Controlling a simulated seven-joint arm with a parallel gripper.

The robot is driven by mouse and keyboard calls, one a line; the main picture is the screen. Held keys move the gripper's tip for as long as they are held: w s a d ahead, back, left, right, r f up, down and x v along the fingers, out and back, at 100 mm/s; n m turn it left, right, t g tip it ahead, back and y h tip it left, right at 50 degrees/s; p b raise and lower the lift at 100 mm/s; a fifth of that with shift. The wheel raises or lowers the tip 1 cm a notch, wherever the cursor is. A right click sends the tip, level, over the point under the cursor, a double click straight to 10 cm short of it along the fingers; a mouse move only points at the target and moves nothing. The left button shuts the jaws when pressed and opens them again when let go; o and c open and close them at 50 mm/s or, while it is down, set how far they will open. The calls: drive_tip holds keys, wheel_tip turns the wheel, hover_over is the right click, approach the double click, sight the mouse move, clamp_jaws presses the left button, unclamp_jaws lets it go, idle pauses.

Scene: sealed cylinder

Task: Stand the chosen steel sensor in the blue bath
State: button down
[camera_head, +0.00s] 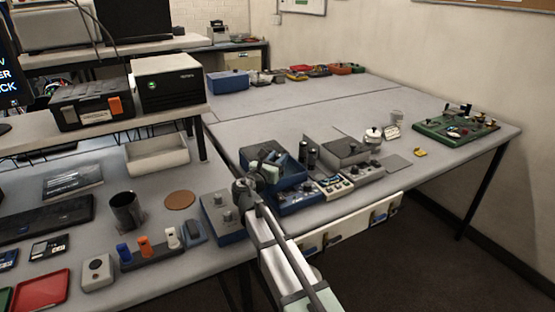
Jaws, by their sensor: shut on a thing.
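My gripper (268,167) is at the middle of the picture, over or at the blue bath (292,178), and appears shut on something. My own wrist and arm cover its fingertips, so the held thing is hidden and I cannot tell which sensor it is. The blue bath stands near the front edge of the grey table, with a dark open top partly covered by my gripper. I cannot tell whether the held thing is inside the bath or above it. Two dark upright cylinders (309,153) stand just right of the bath.
A grey box (345,151) and small control units (333,187) crowd the bath's right side. A blue-grey box (222,217) stands to its left. A rack with coloured handles (145,248) and a dark cup (126,210) are farther left. The table behind the bath is mostly clear.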

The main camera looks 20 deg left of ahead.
drive_tip(key=shift+s+d+f, duration=0.1)
drive_tip(key=shift+s+f, duration=0.05)
drive_tip(key=shift+f, duration=0.55)
drive_tip(key=c, duration=0.8)
unclamp_jaws()
drive_tip(key=shift+d, duration=0.1)
drive_tip(key=s+a, duration=0.1)
drive_tip(key=s, duration=0.2)
drive_tip(key=s+r, duration=0.1)
drive_tip(key=s, duration=0.3)
drive_tip(key=s+a, duration=0.1)
drive_tip(key=s, duration=0.3)
drive_tip(key=shift+s+a+r, duration=0.25)
drive_tip(key=shift+a, duration=0.1)
